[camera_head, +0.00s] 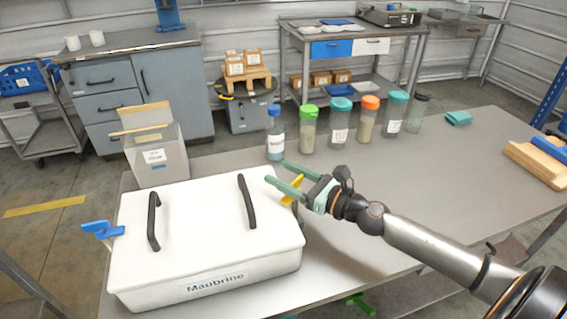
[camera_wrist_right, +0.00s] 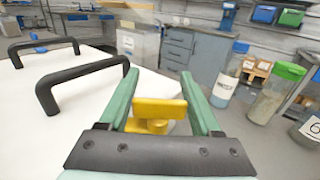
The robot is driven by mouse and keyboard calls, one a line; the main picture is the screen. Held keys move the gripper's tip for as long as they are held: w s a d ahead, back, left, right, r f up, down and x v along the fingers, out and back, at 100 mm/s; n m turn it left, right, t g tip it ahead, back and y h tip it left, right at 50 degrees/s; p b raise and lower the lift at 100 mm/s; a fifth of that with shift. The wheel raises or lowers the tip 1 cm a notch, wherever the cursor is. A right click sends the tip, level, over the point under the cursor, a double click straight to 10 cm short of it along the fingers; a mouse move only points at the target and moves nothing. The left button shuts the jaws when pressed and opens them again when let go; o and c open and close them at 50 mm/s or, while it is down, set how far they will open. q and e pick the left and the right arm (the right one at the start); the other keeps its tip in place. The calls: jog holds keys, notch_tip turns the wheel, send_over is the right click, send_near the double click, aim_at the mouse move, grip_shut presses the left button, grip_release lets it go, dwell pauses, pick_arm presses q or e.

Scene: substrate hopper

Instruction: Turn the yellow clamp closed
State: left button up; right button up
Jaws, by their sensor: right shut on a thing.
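The yellow clamp (camera_head: 292,189) sits at the right edge of the white lidded hopper box (camera_head: 200,215). My right gripper (camera_head: 281,176) is at the clamp, with its green fingers on either side of it. In the right wrist view the clamp's yellow handle (camera_wrist_right: 160,108) lies between the two green fingers (camera_wrist_right: 163,95), and the gripper is shut on it. The fingers hide part of the clamp in the head view. A blue clamp (camera_head: 103,230) is on the box's left side. My left gripper is not in view.
Two black handles (camera_head: 153,221) (camera_head: 247,199) stand up from the lid. Several jars, including a blue-capped bottle (camera_head: 275,140) and a green-capped jar (camera_head: 308,130), stand behind the gripper. A clear bin (camera_head: 158,165) is behind the box. The table's right part is largely clear.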

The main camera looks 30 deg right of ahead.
pick_arm(q)
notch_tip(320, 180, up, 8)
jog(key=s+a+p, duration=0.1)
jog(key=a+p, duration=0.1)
jog(key=p, duration=0.5)
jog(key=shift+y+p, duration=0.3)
jog(key=shift+p, duration=0.1)
pick_arm(e)
jog(key=shift+d+m+t+h, duration=0.15)
jog(key=shift+d+m+h, duration=0.15)
jog(key=shift+m+h, duration=1.2)
jog(key=shift+d+m+t+h, duration=0.25)
jog(key=shift+m+h, duration=0.6)
jog(key=shift+h, duration=1.25)
jog(key=shift+d+m+t+h, duration=0.1)
jog(key=shift+d+m+h, duration=0.25)
jog(key=shift+m+h, duration=1.15)
jog(key=shift+n+h, duration=0.25)
jog(key=shift+h, duration=0.25)
jog(key=o, duration=1.4)
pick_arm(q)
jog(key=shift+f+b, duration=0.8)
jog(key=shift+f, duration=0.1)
pick_arm(e)
jog(key=v, duration=1.2)
jog(key=shift+s, duration=0.2)
